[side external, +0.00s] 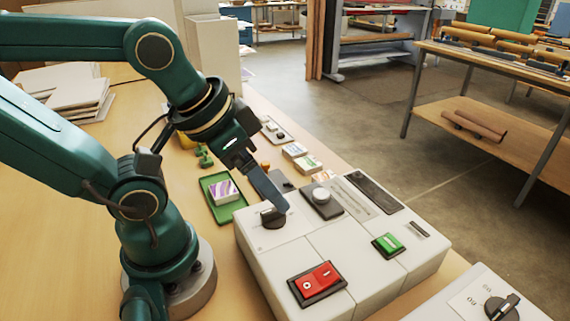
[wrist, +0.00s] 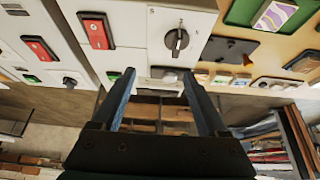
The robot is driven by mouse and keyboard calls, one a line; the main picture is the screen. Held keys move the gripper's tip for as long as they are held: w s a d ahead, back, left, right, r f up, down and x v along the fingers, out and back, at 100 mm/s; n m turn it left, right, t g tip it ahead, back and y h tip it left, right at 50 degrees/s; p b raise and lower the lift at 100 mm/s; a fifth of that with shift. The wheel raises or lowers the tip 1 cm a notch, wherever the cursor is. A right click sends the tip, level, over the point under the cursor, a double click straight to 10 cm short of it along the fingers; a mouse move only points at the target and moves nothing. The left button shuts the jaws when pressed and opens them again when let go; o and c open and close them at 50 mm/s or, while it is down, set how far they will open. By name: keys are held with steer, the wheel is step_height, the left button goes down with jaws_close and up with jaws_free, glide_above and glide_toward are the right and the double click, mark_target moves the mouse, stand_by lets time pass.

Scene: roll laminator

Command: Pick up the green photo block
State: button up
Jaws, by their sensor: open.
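Several small picture-topped blocks stand in a row beyond the grey-white machine in the side view. One of them (side external: 295,150) looks greenish on top, but its print is too small to be sure it is the green photo block. The small blocks also show right of my fingers in the wrist view (wrist: 222,80). A purple-and-white block (side external: 224,190) lies on a green tray (side external: 212,213) left of the machine. My gripper (side external: 280,206) is open and empty, with its fingertips close above the machine's black dial (side external: 272,218), apart from the blocks.
The machine carries a red switch (side external: 317,281), a green button (side external: 388,244) and a pale round knob (side external: 321,195). A second dial panel (side external: 502,306) is at lower right. Small green objects (side external: 204,156) stand behind the tray.

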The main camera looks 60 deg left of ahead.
stand_by(0.3)
steer(key=w+a+r+m+t, duration=0.2)
steer(key=w+r+m, duration=0.25)
steer(key=w, duration=0.75)
steer(key=n+g, duration=0.2)
steer(key=n, duration=0.2)
glide_above(308, 162)
steer(key=d, duration=0.2)
steer(key=f, duration=1.1)
steer(key=shift+s+d+f, duration=0.1)
steer(key=shift+s+f, duration=0.25)
steer(key=shift+f, duration=0.05)
steer(key=shift+n+g, duration=0.45)
steer(key=shift+g, duration=0.15)
steer(key=f, duration=0.1)
steer(key=s+a+f, duration=0.1)
steer(key=a+f, duration=0.1)
steer(key=shift+s+a+f, duration=0.1)
steer(key=shift+s+f, duration=0.2)
steer(key=shift+f, duration=0.05)
steer(key=shift+x, duration=2.35)
